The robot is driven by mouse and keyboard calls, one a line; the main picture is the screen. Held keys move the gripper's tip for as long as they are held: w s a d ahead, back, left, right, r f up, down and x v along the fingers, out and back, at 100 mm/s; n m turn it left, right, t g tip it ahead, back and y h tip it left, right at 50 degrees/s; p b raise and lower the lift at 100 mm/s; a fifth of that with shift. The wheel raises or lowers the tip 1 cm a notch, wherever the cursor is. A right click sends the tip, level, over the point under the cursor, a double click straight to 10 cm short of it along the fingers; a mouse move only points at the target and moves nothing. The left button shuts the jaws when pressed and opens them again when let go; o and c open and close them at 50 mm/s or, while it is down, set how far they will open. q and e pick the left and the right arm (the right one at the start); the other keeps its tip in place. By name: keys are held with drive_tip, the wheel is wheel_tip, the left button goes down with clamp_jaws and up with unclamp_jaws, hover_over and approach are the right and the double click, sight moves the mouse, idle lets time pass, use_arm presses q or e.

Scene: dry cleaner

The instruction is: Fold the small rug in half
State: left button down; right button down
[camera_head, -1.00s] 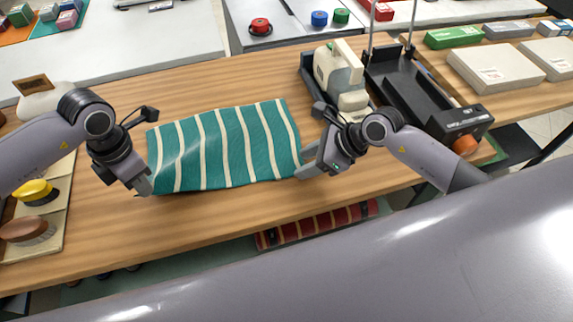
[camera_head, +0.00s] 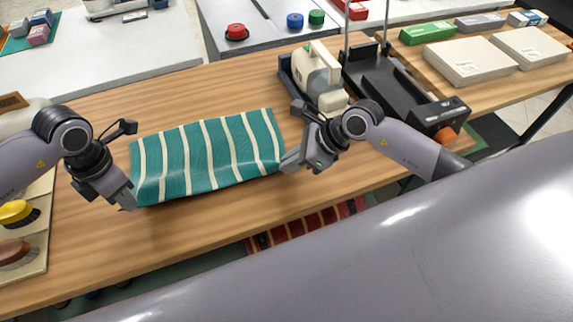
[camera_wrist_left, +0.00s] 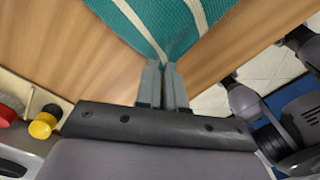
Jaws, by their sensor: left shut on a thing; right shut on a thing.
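The small rug (camera_head: 205,152) is teal with cream stripes and sits on the wooden table in the head view. Its near edge is lifted a little, while the far part lies on the table. My left gripper (camera_head: 130,203) is shut on its near left corner. In the left wrist view the fingers (camera_wrist_left: 163,75) pinch the rug's corner (camera_wrist_left: 150,25). My right gripper (camera_head: 284,163) is shut on the near right corner of the rug in the head view.
A cream handheld machine (camera_head: 322,77) and a black device (camera_head: 395,88) stand to the right behind the rug. A tray (camera_head: 38,262) with brushes lies at the left. Bare wooden table (camera_head: 185,90) shows behind the rug.

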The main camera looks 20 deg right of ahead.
use_arm(q)
drive_tip(key=shift+a, duration=0.1)
use_arm(e)
drive_tip(key=shift+w+r, duration=0.1)
drive_tip(key=shift+r, duration=1.7)
